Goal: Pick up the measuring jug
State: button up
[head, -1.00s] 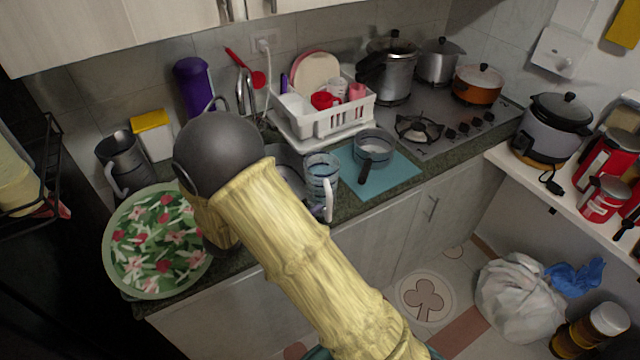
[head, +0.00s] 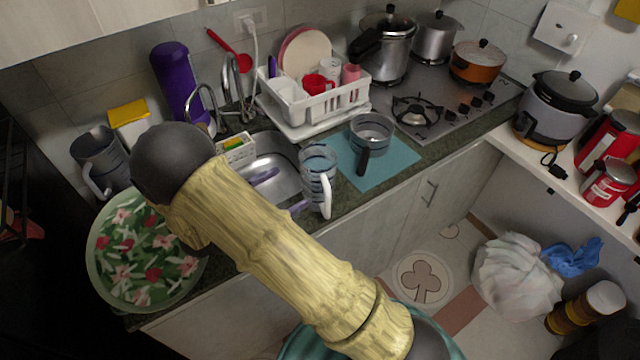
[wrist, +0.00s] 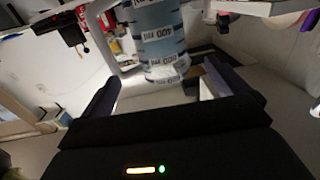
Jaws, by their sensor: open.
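The measuring jug, clear bluish with printed marks and a white handle, stands upright on the counter edge just right of the sink in the head view (head: 318,180). In the wrist view a marked jug with a white handle (wrist: 160,36) is upper centre, its base beyond and between my fingers. My gripper (wrist: 163,86) is open, with one dark finger on each side; I see no contact with the jug.
A saucepan (head: 372,130) sits on a teal mat (head: 398,160) right of the jug. A white dish rack (head: 335,105) stands behind it. The sink (head: 280,165) is to its left. A floral tray (head: 135,245) lies at the left counter end.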

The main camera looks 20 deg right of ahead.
aim_at(305, 178)
jog(key=p+x, duration=0.1)
jog(key=x, duration=0.4)
jog(key=shift+w+d+r+p, duration=0.1)
jog(key=shift+w+p, duration=0.05)
jog(key=shift+p, duration=0.2)
jog(key=shift+w+d, duration=0.2)
jog(key=shift+d, duration=0.45)
jog(key=shift+w+d+p, duration=0.2)
jog(key=shift+d+p, duration=0.15)
jog(key=shift+p, duration=0.1)
jog(key=p+x, duration=0.1)
jog(key=x, duration=0.3)
jog(key=shift+d+p, duration=0.2)
jog(key=shift+p, duration=0.15)
jog(key=shift+w+a, duration=0.1)
jog(key=shift+w, duration=0.05)
jog(key=c, duration=1.7)
